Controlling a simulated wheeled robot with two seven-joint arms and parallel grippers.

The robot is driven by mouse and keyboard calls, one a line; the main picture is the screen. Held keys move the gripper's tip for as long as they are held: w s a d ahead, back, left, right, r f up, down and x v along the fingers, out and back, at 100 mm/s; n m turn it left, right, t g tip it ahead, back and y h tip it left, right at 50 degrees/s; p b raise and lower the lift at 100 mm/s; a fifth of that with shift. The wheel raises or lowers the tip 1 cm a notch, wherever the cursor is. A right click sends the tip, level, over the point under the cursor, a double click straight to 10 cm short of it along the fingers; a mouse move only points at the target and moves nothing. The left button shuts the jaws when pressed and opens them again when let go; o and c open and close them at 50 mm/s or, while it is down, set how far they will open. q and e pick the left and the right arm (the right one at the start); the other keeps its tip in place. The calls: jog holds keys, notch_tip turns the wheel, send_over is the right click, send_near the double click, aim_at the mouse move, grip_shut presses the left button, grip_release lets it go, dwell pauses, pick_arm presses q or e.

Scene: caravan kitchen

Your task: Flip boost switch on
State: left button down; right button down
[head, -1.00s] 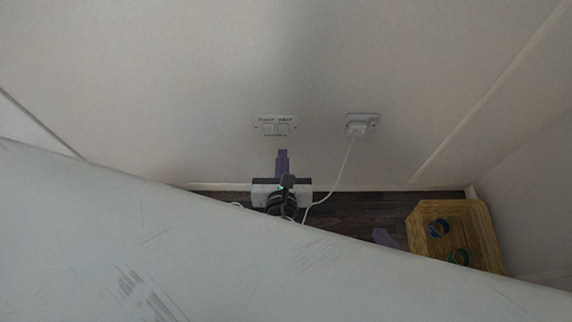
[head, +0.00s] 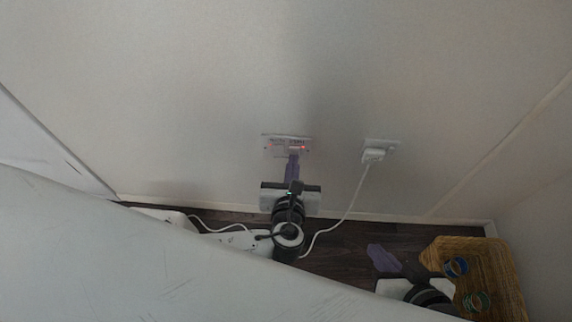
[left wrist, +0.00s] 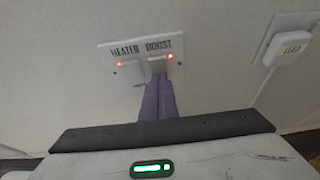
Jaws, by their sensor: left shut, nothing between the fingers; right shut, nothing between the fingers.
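A white switch plate (head: 287,137) is on the pale wall. In the left wrist view its labels read HEATER and BOOST. The boost switch (left wrist: 157,66) is on the right half, with a red light (left wrist: 170,56) lit beside it. The heater switch (left wrist: 129,68) is on the left half, also with a red light (left wrist: 120,64). My left gripper (head: 292,158) has its purple fingers shut and empty. Their tips (left wrist: 157,80) are at the lower edge of the boost switch and seem to touch it. My right gripper (head: 383,258) is shut and empty, low at the right.
A white plug in a wall socket (head: 379,146) is right of the plate, with a white cable hanging down. A wicker basket (head: 510,290) holding round items stands on the dark floor at the right. A large pale surface (head: 150,260) fills the lower left foreground.

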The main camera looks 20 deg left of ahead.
pick_arm(q)
jog(key=shift+w+r, duration=0.1)
jog(key=shift+r, duration=0.05)
